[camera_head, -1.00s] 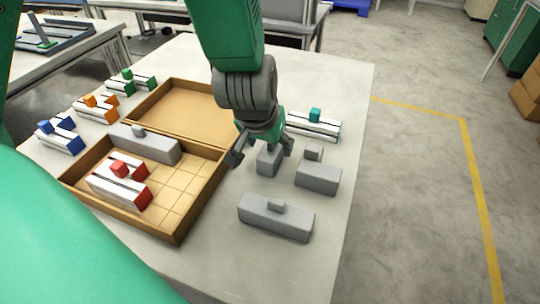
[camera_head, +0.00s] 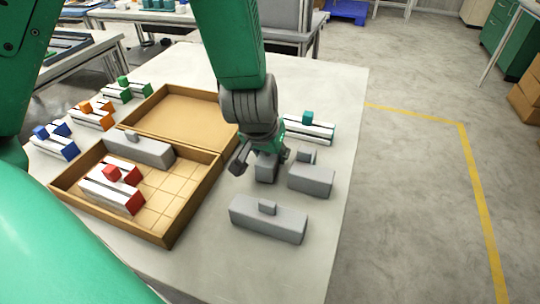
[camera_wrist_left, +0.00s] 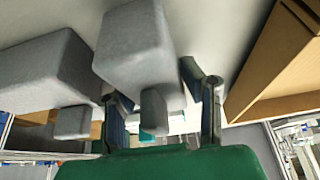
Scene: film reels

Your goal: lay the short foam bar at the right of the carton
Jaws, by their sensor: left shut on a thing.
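The short grey foam bar (camera_head: 266,168) with a small knob is held by my left gripper (camera_head: 262,157), just right of the carton (camera_head: 196,208). The wrist view shows the bar (camera_wrist_left: 137,45) between both fingers (camera_wrist_left: 160,100), which are shut on it. I cannot tell whether its underside touches the table. The carton is open, with a gridded front tray. A long grey foam bar (camera_head: 150,151) lies along that tray's back wall, and a red-and-white piece (camera_head: 112,188) sits at its left. The tray's right part is bare. My right gripper is not in view.
A medium grey block (camera_head: 311,180) stands close right of the held bar, and a long grey block (camera_head: 268,220) lies nearer. A teal-topped white piece (camera_head: 309,130) is behind. Blue, orange and green pieces line the carton's left. The front of the table (camera_head: 225,265) is clear.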

